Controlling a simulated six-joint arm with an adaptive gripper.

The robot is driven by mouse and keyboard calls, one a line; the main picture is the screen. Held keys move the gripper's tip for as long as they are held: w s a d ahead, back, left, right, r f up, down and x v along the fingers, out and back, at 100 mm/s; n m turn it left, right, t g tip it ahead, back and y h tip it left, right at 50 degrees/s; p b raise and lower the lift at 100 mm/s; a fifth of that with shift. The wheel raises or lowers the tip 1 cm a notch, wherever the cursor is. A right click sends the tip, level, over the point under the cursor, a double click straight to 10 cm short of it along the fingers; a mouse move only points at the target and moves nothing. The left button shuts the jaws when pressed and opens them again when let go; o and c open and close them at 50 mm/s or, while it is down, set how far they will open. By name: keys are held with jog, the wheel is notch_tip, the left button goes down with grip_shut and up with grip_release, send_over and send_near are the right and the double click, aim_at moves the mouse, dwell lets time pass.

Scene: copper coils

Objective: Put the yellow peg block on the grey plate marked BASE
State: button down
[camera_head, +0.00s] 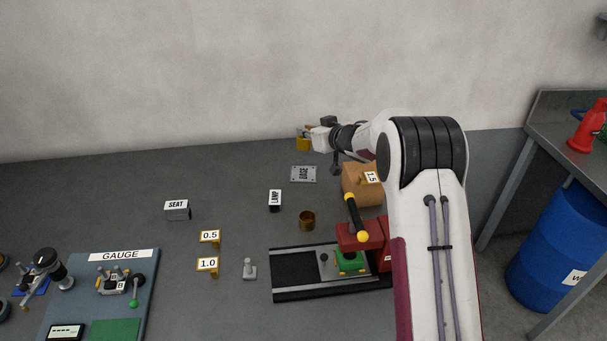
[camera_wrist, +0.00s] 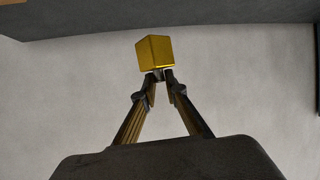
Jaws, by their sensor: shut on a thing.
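My gripper (camera_wrist: 159,76) is shut on the yellow peg block (camera_wrist: 153,51), which sticks out past the fingertips in the wrist view. In the head view the yellow block (camera_head: 303,144) shows at the end of my arm, held up near the back of the table. The grey plate marked BASE (camera_head: 304,174) lies on the table just below the block in the picture. Nothing rests on the plate. The exact height of the block above it is hard to tell.
A LAMP block (camera_head: 275,200) stands left of and in front of the plate. A copper coil (camera_head: 307,221) and a black rail fixture (camera_head: 292,274) are nearer. Free table lies left of the plate.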

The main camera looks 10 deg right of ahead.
aim_at(308, 149)
jog(key=shift+a, duration=0.15)
jog(key=shift+f, duration=3.05)
jog(key=shift+f, duration=1.9)
jog(key=shift+f, duration=0.15)
jog(key=c, duration=2)
grip_release()
jog(key=shift+c, duration=0.2)
